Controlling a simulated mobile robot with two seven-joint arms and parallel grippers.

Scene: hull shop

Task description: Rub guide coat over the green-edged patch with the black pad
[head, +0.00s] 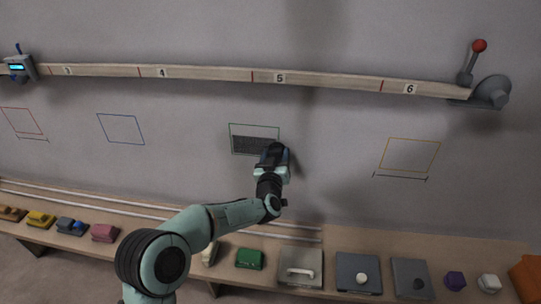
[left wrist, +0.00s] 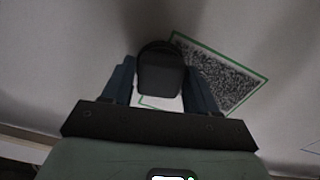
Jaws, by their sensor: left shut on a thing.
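The green-edged patch (head: 254,132) is on the grey wall below the rail. A dark speckled coat covers its lower part in the head view, and a strip along its top is bare. My left gripper (head: 273,153) is at the patch's lower right corner and hides that corner. In the left wrist view my left gripper is shut on the black pad (left wrist: 161,76), held between its two blue fingers. The speckled patch (left wrist: 215,75) shows beside and behind the pad there, with a pale bare part near the fingers. Whether the pad touches the wall is unclear. My right gripper is out of view.
Red, blue (head: 121,129) and yellow (head: 410,155) outlined patches are on the same wall. A numbered rail (head: 210,74) runs above, with a red-knobbed lever (head: 472,62) at right. A bench (head: 330,238) below holds several coloured blocks, including a green one (head: 249,259), and plates.

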